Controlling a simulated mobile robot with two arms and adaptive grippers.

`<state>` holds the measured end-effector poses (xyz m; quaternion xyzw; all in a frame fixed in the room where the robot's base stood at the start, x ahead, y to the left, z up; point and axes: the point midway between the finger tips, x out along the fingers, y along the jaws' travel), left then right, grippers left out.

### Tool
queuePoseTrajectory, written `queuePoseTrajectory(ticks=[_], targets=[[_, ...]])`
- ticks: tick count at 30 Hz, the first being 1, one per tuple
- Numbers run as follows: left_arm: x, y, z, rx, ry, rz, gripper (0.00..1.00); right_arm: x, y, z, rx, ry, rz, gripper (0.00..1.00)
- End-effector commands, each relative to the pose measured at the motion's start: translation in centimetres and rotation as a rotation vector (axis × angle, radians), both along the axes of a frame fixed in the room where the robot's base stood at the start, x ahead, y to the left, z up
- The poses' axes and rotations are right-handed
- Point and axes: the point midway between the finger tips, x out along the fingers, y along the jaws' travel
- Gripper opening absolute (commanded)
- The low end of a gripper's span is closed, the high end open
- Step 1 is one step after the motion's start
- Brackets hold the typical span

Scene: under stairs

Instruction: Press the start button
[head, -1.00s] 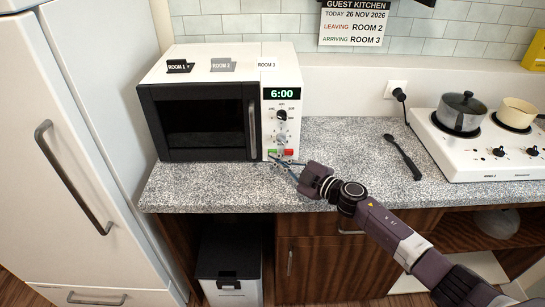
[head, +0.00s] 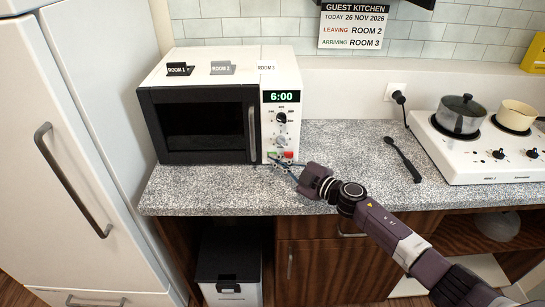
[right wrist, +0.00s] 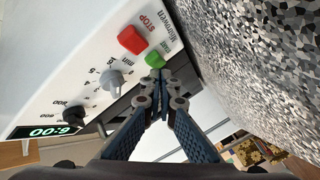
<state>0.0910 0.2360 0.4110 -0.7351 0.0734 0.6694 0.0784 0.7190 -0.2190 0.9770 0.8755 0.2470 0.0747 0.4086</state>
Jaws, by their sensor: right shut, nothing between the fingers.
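The white microwave (head: 280,75) stands on the counter with its dark door shut. Its display (head: 281,97) reads 6:00. At the bottom of its panel are the green start button (head: 272,155) and, to its right, the red stop button (head: 289,155). In the right wrist view the green button (right wrist: 155,58) and the red button (right wrist: 132,40) show clearly. My right gripper (head: 271,160) is shut and empty, its fingertips at the lower edge of the green button. In the right wrist view the tips (right wrist: 157,77) are right beside it; I cannot tell whether they touch. My left gripper is not in view.
Two dials (head: 281,117) sit above the buttons. A speckled counter (head: 340,145) carries a black spoon (head: 403,160) and a white hob (head: 470,165) with two pots at right. A fridge (head: 60,130) stands at left. The counter before the microwave is otherwise clear.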

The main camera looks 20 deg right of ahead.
Motion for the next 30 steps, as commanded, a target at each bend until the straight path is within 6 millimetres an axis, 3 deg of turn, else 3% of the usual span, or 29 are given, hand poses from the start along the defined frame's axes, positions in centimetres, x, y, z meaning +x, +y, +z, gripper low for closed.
queuePoseTrajectory(ticks=[30], targets=[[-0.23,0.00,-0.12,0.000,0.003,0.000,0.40,0.86,-0.24,0.03,0.000,0.000,0.000,0.00]])
